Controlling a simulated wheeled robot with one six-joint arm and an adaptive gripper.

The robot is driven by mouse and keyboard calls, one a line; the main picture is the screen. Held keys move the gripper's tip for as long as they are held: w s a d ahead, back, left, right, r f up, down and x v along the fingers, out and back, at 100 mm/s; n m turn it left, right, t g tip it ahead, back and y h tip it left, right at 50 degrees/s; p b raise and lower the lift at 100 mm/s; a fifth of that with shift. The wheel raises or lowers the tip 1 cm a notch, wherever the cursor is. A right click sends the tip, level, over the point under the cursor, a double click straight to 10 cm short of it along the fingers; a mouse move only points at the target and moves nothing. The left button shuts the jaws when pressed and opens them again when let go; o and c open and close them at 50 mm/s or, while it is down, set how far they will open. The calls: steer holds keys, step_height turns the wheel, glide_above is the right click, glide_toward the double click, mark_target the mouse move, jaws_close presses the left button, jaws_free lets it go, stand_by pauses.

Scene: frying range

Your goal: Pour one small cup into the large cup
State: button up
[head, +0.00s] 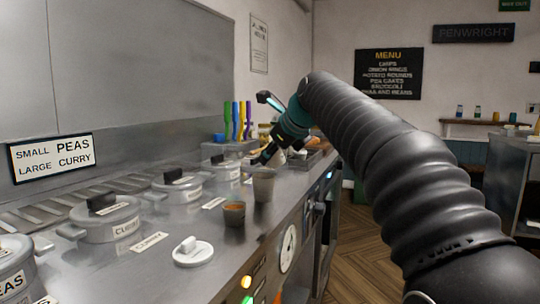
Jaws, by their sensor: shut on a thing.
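A small cup (234,216) with brown contents stands upright near the counter's front edge. A taller grey cup (264,188), which looks like the large cup, stands upright just behind it and to its right. Its contents cannot be seen. My gripper (260,160), dark with teal parts, reaches down from the upper right to just above and behind the large cup's rim. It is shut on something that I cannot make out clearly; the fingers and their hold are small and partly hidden. Whether it touches the large cup cannot be told.
Lidded pots, one marked curry (107,222), line the counter's left side. A loose white lid (193,252) lies near the front. Upright coloured handles (236,120) stand behind my gripper. A sign (51,157) reads small peas, large curry. The floor (355,255) at right is open.

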steer(key=shift+d+f+m+y+b, duration=0.15)
steer(key=shift+f+m+y+b, duration=0.3)
steer(key=shift+y+b, duration=0.6)
steer(key=shift+w+f+m+y+b, duration=0.1)
steer(key=shift+f+m+y+b, duration=0.05)
steer(key=shift+m+y+b, duration=0.95)
step_height(320, 180, up, 3)
steer(key=p, duration=0.3)
steer(key=shift+p, duration=0.3)
